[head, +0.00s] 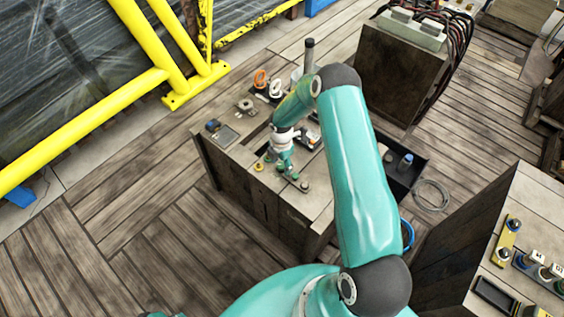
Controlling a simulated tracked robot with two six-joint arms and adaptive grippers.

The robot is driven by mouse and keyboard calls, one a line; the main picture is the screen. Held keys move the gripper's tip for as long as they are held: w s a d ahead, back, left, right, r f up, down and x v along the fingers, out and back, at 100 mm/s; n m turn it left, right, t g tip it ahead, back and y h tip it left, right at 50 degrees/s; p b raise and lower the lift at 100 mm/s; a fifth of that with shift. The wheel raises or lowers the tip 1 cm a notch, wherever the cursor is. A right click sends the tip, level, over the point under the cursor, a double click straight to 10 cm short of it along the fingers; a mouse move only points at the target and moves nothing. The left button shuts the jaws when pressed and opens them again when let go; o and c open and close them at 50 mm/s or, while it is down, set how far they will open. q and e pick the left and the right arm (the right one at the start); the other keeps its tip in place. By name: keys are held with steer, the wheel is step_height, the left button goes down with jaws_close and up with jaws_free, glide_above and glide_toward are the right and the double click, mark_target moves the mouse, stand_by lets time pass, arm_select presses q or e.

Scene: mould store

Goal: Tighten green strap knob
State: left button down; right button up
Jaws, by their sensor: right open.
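My right gripper (283,168) is open, pointing down over the front part of the wooden workbench (222,158). A small yellow knob (258,167) stands to the left of the fingers. The strap itself cannot be made out. My right arm hides part of the bench's right side. My left gripper is not in view.
Orange (260,78) and white (275,88) rings and an upright dark-topped cylinder (309,55) stand at the back of the bench. A dark bin (408,178) adjoins its right side. Yellow railings (150,45) stand left. Another bench (520,205) stands right. Plank floor is clear front left.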

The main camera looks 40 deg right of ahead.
jaws_close()
steer(key=shift+d, duration=0.1)
steer(key=shift+f+m+b, duration=0.1)
steer(key=shift+m+b, duration=0.5)
steer(key=shift+b, duration=0.45)
steer(key=m+b, duration=0.8)
steer(key=b, duration=0.1)
steer(key=shift+w+m, duration=0.1)
steer(key=shift+m, duration=0.2)
steer(key=m+b, duration=0.5)
steer(key=m, duration=0.1)
steer(key=shift+b, duration=0.35)
steer(key=m+b, duration=0.2)
steer(key=m, duration=0.1)
steer(key=shift+m, duration=0.4)
steer(key=shift+r+m+b, duration=0.2)
steer(key=shift+m+b, duration=0.45)
steer(key=shift+m, duration=0.55)
steer(key=shift+r, duration=0.1)
